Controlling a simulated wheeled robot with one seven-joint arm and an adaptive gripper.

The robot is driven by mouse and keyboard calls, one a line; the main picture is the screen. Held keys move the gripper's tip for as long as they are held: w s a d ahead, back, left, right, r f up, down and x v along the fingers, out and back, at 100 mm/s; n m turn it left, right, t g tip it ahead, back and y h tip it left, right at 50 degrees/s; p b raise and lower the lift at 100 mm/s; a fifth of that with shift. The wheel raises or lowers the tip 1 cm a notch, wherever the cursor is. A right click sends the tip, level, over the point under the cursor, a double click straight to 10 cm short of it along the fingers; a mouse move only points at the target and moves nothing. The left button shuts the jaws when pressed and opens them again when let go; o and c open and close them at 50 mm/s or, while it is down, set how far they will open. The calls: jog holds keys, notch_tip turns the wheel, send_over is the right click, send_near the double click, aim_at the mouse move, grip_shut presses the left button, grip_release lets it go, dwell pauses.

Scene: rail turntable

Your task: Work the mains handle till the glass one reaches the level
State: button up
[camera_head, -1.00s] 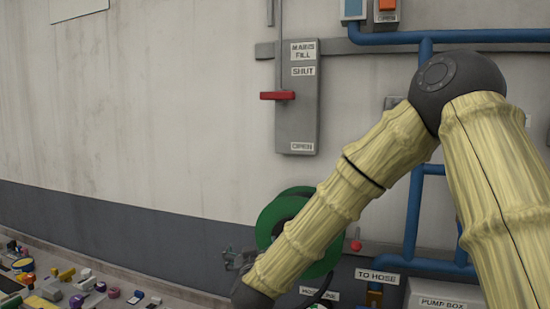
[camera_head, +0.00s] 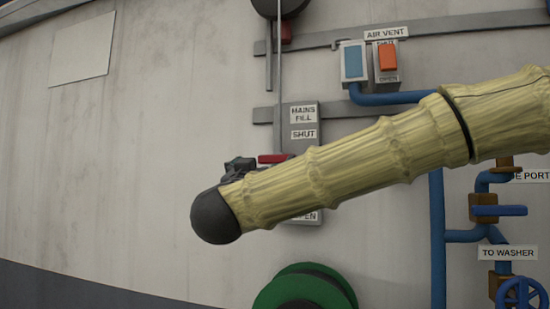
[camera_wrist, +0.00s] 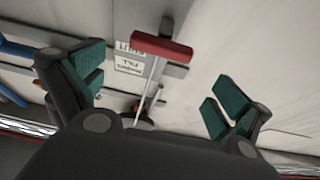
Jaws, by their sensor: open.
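The mains handle (camera_head: 272,159) is a red bar on the grey panel (camera_head: 305,115) labelled MAINS FILL, with SHUT near its top and OPEN near its bottom. The bar sits at about the SHUT label. In the wrist view the red handle (camera_wrist: 161,47) lies ahead, between and beyond the fingers, apart from them. My gripper (camera_wrist: 157,88) is open and empty, with teal finger pads. In the head view my gripper (camera_head: 240,165) shows only in part behind my arm, beside the handle's left end. I cannot make out a glass or its level.
An orange AIR VENT switch (camera_head: 388,57) and a blue-fronted box (camera_head: 353,61) sit above right. Blue pipes (camera_head: 438,240) and valves run down the right side. A green reel (camera_head: 305,290) is below.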

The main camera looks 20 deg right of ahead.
aim_at(276, 156)
jog(key=p+x, duration=0.4)
jog(key=x, duration=0.4)
jog(key=shift+w+d+r, duration=0.15)
jog(key=shift+w+d, duration=0.1)
jog(key=shift+w, duration=0.05)
jog(key=shift+w+d+r, duration=0.1)
jog(key=shift+w+d, duration=0.25)
jog(key=shift+w, duration=0.05)
jog(key=shift+c, duration=0.2)
jog(key=c, duration=1.2)
jog(key=shift+a, duration=0.2)
